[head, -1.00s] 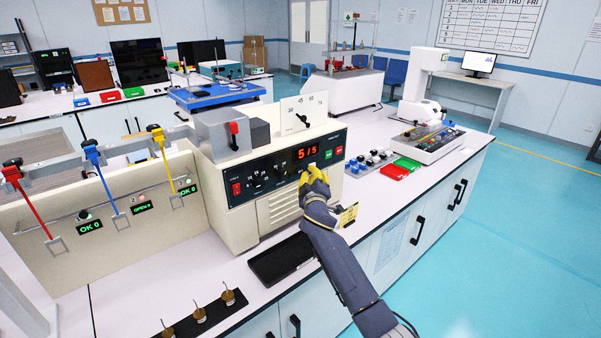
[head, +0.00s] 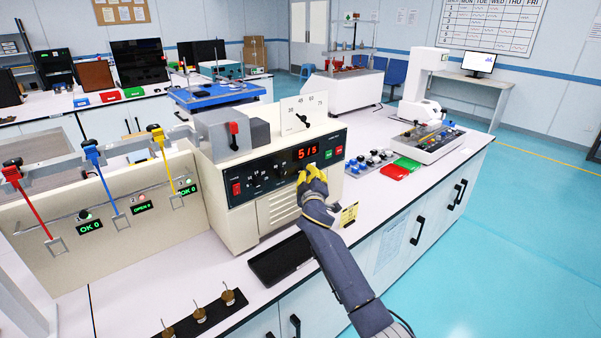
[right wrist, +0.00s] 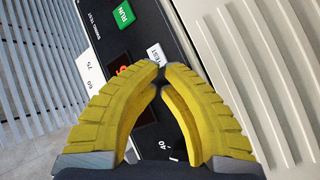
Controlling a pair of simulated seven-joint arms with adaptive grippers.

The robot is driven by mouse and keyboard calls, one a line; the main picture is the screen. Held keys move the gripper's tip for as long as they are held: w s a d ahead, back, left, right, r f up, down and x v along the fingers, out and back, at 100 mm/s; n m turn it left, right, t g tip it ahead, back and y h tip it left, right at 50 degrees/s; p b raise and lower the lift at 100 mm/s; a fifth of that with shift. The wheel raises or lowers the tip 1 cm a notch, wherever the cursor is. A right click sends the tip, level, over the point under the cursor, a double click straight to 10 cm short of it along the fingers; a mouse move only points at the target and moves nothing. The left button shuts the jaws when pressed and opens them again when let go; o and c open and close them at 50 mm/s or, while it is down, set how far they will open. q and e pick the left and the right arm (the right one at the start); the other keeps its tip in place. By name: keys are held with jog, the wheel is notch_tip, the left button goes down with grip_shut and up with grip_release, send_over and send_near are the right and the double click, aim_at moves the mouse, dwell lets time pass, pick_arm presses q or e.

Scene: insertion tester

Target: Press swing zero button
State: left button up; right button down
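The beige tester (head: 240,185) has a black front panel with a red digital display (head: 305,153), a green button (head: 326,155) and a red button. My right gripper (head: 312,170) has yellow fingers at the panel, just below the display. In the right wrist view, its fingertips (right wrist: 163,68) are together, with nothing visible between them. They are right by a small white button (right wrist: 155,54) with partly hidden lettering; I cannot tell whether they touch it. A green RUN button (right wrist: 123,14) is farther up. No swing zero label is legible. My left gripper is not in view.
A pendulum scale plate (head: 306,112) stands on top of the tester. Red and green trays (head: 395,173) lie to its right. A black tray (head: 280,258) lies in front of it. At left is a panel with red, blue and yellow hanging leads (head: 95,160).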

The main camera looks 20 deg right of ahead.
jog(key=shift+w+a, duration=0.1)
jog(key=shift+w, duration=0.1)
jog(key=shift+s, duration=0.25)
dwell(0.4)
jog(key=shift+s+d, duration=0.25)
jog(key=shift+s, duration=0.25)
jog(key=shift+s, duration=0.1)
jog(key=shift+s+d, duration=0.3)
jog(key=shift+s, duration=0.45)
jog(key=shift+s+d, duration=0.3)
jog(key=shift+s, duration=0.45)
jog(key=shift+s+d, duration=0.3)
jog(key=shift+s, duration=0.45)
